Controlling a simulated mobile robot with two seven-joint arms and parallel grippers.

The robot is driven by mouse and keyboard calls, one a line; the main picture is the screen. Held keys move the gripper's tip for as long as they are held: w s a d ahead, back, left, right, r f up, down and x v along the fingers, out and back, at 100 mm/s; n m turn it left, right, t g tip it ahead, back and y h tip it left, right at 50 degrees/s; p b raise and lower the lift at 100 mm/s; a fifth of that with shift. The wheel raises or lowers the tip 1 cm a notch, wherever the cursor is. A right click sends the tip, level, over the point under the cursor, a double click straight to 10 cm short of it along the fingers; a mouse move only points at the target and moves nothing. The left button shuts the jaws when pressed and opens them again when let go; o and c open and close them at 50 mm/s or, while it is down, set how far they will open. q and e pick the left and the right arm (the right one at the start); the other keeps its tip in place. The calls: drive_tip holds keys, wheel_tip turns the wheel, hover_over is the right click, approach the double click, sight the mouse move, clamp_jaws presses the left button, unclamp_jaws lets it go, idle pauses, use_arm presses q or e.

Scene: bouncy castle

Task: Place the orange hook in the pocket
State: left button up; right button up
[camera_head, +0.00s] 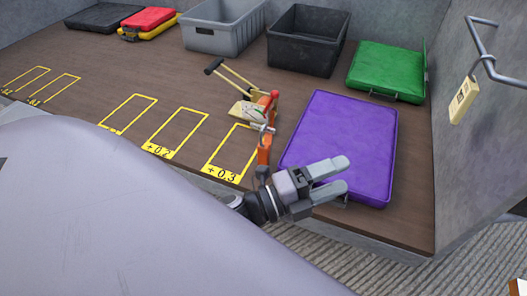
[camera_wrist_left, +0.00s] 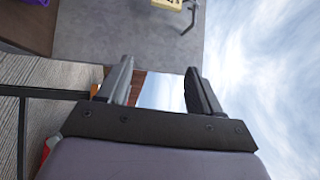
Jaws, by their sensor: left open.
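An orange hook-like tool (camera_head: 265,140) lies on the brown table close to the front edge, beside a yellow-handled tool with a black grip (camera_head: 238,78). My left gripper (camera_head: 342,174) is open and empty, over the front edge of a purple padded case (camera_head: 340,140), to the right of the orange tool's lower end. In the left wrist view its two fingers (camera_wrist_left: 158,75) are apart with nothing between them. I cannot tell which thing is the pocket. My right gripper is not in view.
A grey bin (camera_head: 218,38), a black bin (camera_head: 308,40) and a green case (camera_head: 388,72) stand at the back. Yellow outlined rectangles (camera_head: 178,133) mark the brown tabletop (camera_head: 120,75). A wall hook with a tag (camera_head: 463,100) projects at the right.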

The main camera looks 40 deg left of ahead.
use_arm(q)
drive_tip(key=s+d+r+m+g+h, duration=0.25)
drive_tip(key=d+m+g+h, duration=0.3)
drive_tip(key=m, duration=0.85)
drive_tip(key=m+g+y+b, duration=0.2)
drive_tip(key=m+g+y, duration=0.5)
drive_tip(key=m+y, duration=1.7)
hover_over(263, 145)
drive_tip(key=s+d, duration=0.2)
wheel_tip(263, 145, down, 8)
drive_tip(key=m+h, duration=0.5)
drive_tip(key=x, duration=0.2)
drive_tip(key=a+b+x, duration=0.1)
drive_tip(key=x, duration=0.2)
drive_tip(key=shift+f, duration=0.1)
drive_tip(key=shift+w+a+f, duration=0.1)
drive_tip(key=shift+w+f, duration=0.1)
drive_tip(key=shift+f, duration=0.15)
clamp_jaws()
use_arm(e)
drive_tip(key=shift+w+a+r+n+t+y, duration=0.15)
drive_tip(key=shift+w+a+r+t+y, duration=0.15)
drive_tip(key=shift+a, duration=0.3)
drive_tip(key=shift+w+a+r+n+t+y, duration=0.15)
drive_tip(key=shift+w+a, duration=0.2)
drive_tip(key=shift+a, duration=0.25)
